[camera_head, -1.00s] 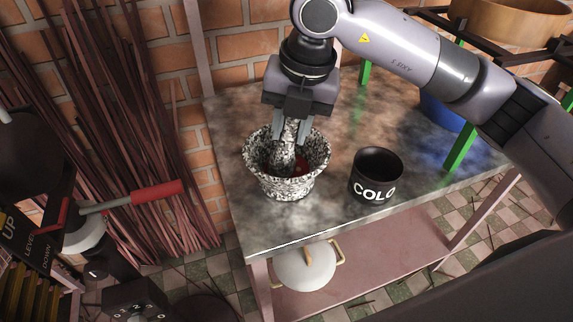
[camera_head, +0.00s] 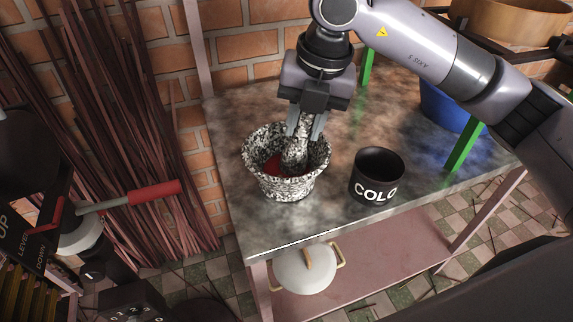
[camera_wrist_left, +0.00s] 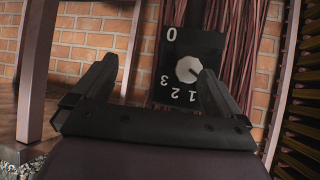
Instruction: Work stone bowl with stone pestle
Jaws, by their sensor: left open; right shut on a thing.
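The speckled black-and-white stone bowl (camera_head: 284,187) stands upright on the table at its left front part, with red matter inside (camera_head: 272,166). My right gripper (camera_head: 305,122) is shut on the stone pestle (camera_head: 297,151), which is speckled alike. The pestle's lower end is inside the bowl, at its right side, and the gripper is just above the rim. Whether the pestle's tip touches the bottom is hidden. In the left wrist view my left gripper (camera_wrist_left: 155,95) is open and empty, away from the bowl, with a dial panel beyond it.
A black cup marked COLO (camera_head: 377,177) stands right of the bowl on the stone tabletop (camera_head: 240,215). A blue container (camera_head: 442,108) and green posts are at the right. A red-handled lever (camera_head: 140,194) and dial panel (camera_wrist_left: 184,68) are at the left.

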